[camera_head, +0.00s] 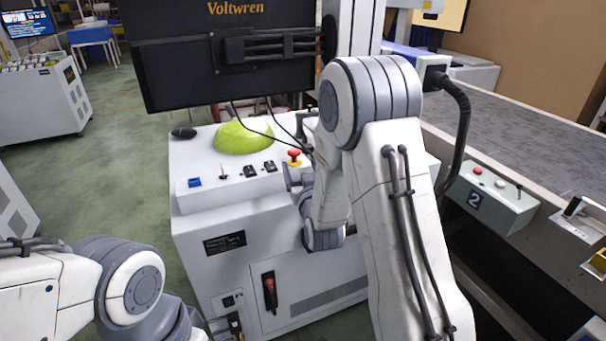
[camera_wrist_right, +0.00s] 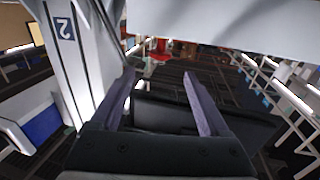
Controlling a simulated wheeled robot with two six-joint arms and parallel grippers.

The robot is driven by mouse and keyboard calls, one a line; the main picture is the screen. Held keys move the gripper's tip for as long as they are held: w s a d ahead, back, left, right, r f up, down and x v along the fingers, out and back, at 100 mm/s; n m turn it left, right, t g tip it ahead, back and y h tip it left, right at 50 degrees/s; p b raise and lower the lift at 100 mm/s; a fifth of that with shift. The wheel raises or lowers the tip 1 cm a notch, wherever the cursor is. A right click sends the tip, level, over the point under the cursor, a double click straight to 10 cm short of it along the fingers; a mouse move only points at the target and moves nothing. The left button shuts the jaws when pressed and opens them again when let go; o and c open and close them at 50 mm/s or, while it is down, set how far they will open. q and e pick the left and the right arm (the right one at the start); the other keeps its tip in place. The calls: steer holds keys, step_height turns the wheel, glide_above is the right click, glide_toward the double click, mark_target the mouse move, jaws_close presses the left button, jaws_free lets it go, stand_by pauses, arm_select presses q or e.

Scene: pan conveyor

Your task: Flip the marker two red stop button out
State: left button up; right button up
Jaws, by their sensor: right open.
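A control box marked 2 (camera_head: 496,200) is mounted along the conveyor side at the right. Its red button (camera_head: 478,171) is on top, near a pale button and a lever. My right gripper (camera_head: 291,178) is beside the console's front edge, just below that button in the picture, partly hidden by my arm. In the right wrist view its fingers (camera_wrist_right: 159,78) are open and empty. My left gripper is out of view.
The white console (camera_head: 205,245) carries a green dome (camera_head: 243,138), small switches and a black monitor (camera_head: 230,60) behind. The conveyor belt (camera_head: 530,120) runs along the right. Green floor is free at the left.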

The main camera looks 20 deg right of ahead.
steer(key=shift+s+a, duration=0.15)
steer(key=shift+s, duration=0.6)
steer(key=shift+s+a, duration=0.1)
steer(key=shift+s, duration=0.65)
steer(key=s+a+f+n+g+y, duration=0.25)
steer(key=s+a+g, duration=0.2)
steer(key=a, duration=0.45)
steer(key=s+a+f+n+g+y, duration=0.2)
steer(key=s+a+g+y, duration=0.15)
steer(key=s+a, duration=0.4)
steer(key=s+a+n+g+h, duration=0.2)
steer(key=s+n+g, duration=0.55)
steer(key=s, duration=1.45)
step_height(320, 180, up, 19)
steer(key=m+g+p, duration=0.2)
steer(key=m+p, duration=0.1)
steer(key=p, duration=1.5)
steer(key=shift+r+p, duration=0.15)
steer(key=shift+p, duration=0.2)
